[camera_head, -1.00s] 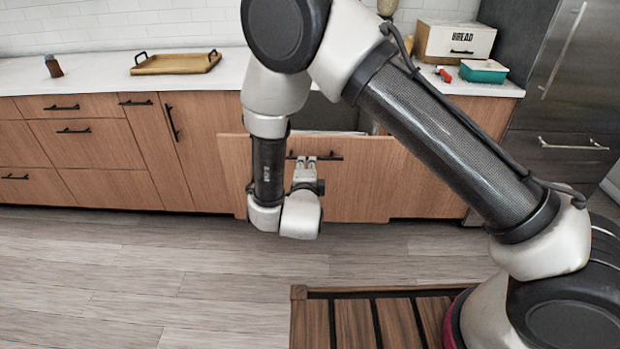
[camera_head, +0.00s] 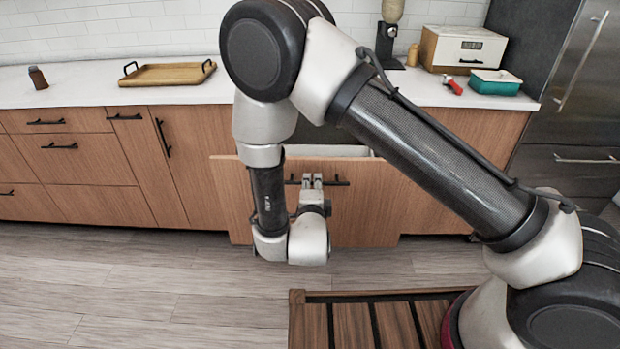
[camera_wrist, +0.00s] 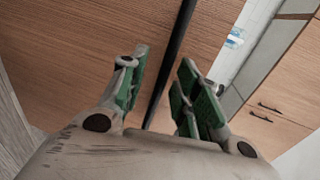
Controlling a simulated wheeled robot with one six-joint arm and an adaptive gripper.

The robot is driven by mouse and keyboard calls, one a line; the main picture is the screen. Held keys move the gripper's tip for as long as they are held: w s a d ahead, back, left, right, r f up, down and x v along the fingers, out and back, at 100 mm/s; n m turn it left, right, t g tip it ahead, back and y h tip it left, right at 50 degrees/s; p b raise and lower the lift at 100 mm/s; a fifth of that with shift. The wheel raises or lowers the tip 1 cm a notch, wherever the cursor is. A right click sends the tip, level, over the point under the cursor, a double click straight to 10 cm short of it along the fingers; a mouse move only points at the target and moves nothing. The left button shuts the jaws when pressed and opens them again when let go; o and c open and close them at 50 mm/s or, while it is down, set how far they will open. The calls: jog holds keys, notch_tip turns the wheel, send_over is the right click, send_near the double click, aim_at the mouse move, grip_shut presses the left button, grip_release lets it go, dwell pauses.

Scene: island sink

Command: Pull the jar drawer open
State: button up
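The jar drawer (camera_head: 372,208) has a wood front and stands out from the cabinet row, with a strip of pale inside showing above its top edge. Its black bar handle (camera_head: 341,183) runs across the front. My gripper (camera_head: 312,178) is at this handle in the head view. In the wrist view, the handle (camera_wrist: 177,45) passes between the two green-padded fingers (camera_wrist: 163,85). The fingers are partly apart, with gaps visible on both sides of the bar. Part of the drawer is hidden behind my arm, and the palm hides the lower end of the handle.
A white counter (camera_head: 70,85) above carries a wooden tray (camera_head: 167,74), a small brown bottle (camera_head: 38,78), a bread box (camera_head: 463,50) and a teal container (camera_head: 494,82). A steel fridge (camera_head: 570,110) stands at right. A slatted wood mat (camera_head: 352,325) lies on the floor near my base.

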jog(key=shift+w, duration=0.15)
grip_shut()
jog(key=w, duration=1.4)
jog(key=shift+w+d+f, duration=0.2)
jog(key=shift+w+d, duration=0.1)
grip_release()
jog(key=shift+r, duration=0.1)
